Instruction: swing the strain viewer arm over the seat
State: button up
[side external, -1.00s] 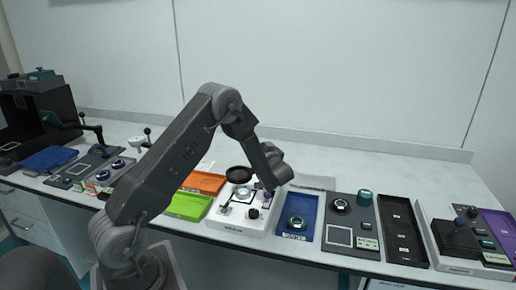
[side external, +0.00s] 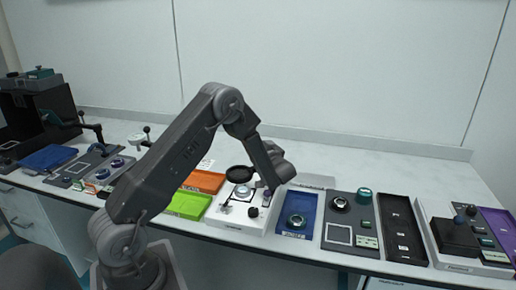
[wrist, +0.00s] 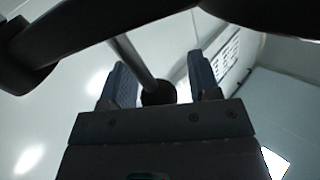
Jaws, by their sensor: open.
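The strain viewer is a white base (side external: 232,222) in the middle of the bench in the side view. A black ring (side external: 239,174), which looks like the viewer arm's head, stands above its back left part. A pale round disc (side external: 243,191), which may be the seat, lies just in front of the ring. My gripper (side external: 268,191) points down over the right side of the base. In the wrist view my gripper (wrist: 160,75) is open, with a dark knob (wrist: 158,93) and a grey rod (wrist: 128,55) between its fingers. Contact cannot be told.
An orange tray (side external: 204,181) and a green tray (side external: 188,204) lie left of the base. A blue tray (side external: 297,225) with a round part is close on the right, then a grey panel (side external: 350,205) and a black tray (side external: 400,230). The bench behind is mostly clear.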

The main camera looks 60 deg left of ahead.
jog(key=shift+r, duration=0.1)
jog(key=s+a+r, duration=0.5)
jog(key=s+r, duration=0.5)
jog(key=shift+s+a+r, duration=0.15)
jog(key=shift+a+r, duration=0.05)
jog(key=shift+r, duration=0.2)
jog(key=shift+c, duration=0.2)
